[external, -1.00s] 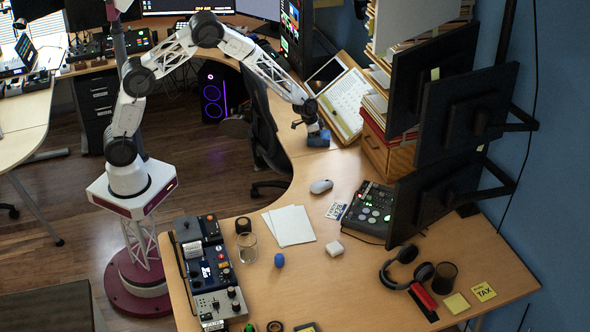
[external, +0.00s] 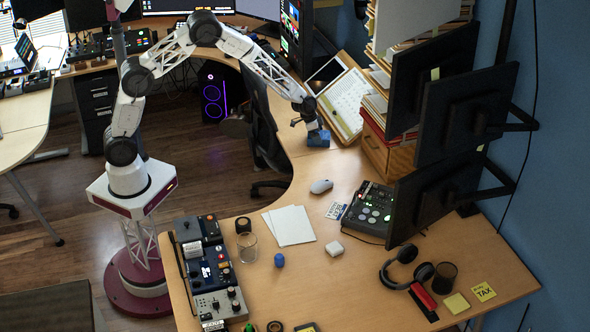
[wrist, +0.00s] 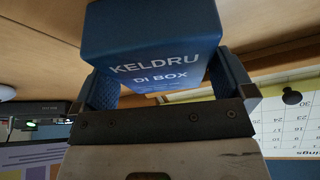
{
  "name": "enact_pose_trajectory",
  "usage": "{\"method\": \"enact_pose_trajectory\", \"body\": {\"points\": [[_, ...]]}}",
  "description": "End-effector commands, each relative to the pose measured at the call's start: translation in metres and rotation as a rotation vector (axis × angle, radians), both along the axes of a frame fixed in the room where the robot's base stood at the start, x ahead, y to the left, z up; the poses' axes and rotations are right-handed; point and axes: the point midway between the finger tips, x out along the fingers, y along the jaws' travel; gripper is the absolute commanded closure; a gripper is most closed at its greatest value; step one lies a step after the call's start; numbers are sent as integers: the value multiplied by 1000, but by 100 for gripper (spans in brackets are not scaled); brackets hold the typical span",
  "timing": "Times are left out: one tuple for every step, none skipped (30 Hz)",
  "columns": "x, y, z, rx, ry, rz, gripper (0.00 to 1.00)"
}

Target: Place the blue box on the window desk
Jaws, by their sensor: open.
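The blue box (external: 319,139), printed "KELDRU DI BOX", is on the wooden desk (external: 315,170) in the upper middle of the external view, beside a calendar page. My gripper (external: 312,124) is right above it, pointing down. In the wrist view the blue box (wrist: 150,35) fills the space between the two open fingers of my gripper (wrist: 167,85). Whether the fingers touch its sides, I cannot tell. A pale desk (external: 25,120) stands at the left by the bright window (external: 12,45).
An office chair (external: 262,130) stands against the desk edge, left of my gripper. Stacked papers and a wooden drawer box (external: 385,155) are close on the right, with monitors (external: 465,110) beyond. A mouse (external: 321,186) lies nearer the camera. Open floor separates the desks.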

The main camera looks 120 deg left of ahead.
Motion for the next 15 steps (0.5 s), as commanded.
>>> {"method": "enact_pose_trajectory", "body": {"points": [[-2,0,5,0,-1,0,0],[-3,-1,7,0,-1,0,0],[-4,-1,11,1,-1,1,0],[-5,-2,15,2,-1,0,0],[-6,-2,19,2,-1,0,0],[-8,-3,23,2,-1,1,0],[-10,-3,27,2,-1,1,0],[-11,-4,30,2,-1,1,0],[-13,-5,35,2,-1,0,0],[-15,-6,39,2,-1,0,0],[-16,-6,43,2,-1,0,0],[-18,-7,47,1,-1,0,0],[-20,-8,51,1,-1,0,0],[-21,-8,55,1,-1,0,0],[-23,-9,60,2,-1,1,0]]}}
